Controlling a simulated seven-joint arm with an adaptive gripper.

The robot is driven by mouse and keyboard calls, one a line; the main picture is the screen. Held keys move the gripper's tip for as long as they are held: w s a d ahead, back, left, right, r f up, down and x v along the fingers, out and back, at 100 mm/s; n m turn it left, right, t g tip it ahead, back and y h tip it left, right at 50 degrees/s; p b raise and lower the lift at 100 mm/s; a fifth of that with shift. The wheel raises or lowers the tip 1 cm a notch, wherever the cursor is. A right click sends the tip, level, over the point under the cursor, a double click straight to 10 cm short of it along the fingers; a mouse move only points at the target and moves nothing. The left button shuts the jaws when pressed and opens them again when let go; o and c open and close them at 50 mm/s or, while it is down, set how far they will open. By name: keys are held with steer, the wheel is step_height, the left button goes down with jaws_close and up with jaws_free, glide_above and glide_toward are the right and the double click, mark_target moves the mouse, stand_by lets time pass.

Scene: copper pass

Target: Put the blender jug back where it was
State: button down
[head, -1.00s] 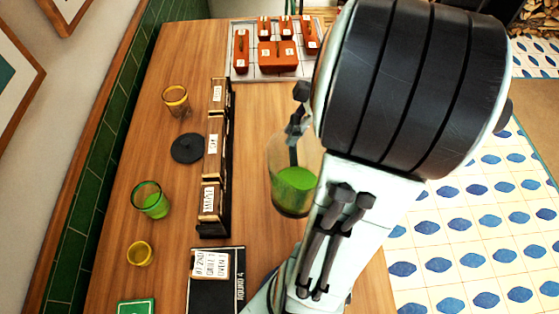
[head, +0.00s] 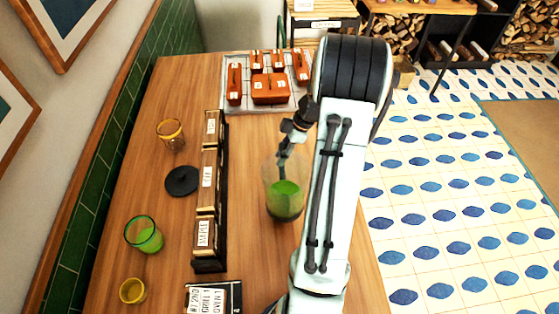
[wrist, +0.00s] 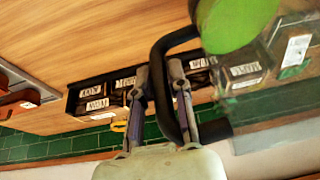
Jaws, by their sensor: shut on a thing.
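The blender jug (head: 284,200) is clear, with green liquid in its lower part. In the head view it is right of the row of labelled dark boxes, over the wooden table. I cannot tell whether its base touches the table. My gripper (head: 293,130) is at the jug's upper part, partly hidden by my arm. In the wrist view my gripper (wrist: 161,85) is shut on the jug's black handle (wrist: 160,62). The jug's clear wall and green contents (wrist: 232,22) show at the upper right there.
The labelled boxes (head: 210,190) form a row left of the jug. Beyond are orange boxes on a pale tray (head: 290,106). A black disc (head: 181,181), an amber glass (head: 170,135), a green-rimmed glass (head: 144,236) and a yellow cup (head: 132,291) stand left. Bare table lies between jug and tray.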

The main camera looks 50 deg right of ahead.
steer(key=shift+w+d+f, duration=0.4)
steer(key=shift+f, duration=0.75)
steer(key=shift+w+d+f, duration=0.4)
steer(key=shift+f, duration=0.8)
steer(key=shift+w+d+f, duration=0.4)
steer(key=shift+f, duration=0.75)
steer(key=c, duration=1.1)
jaws_free()
steer(key=shift+f, duration=0.15)
steer(key=shift+o, duration=0.2)
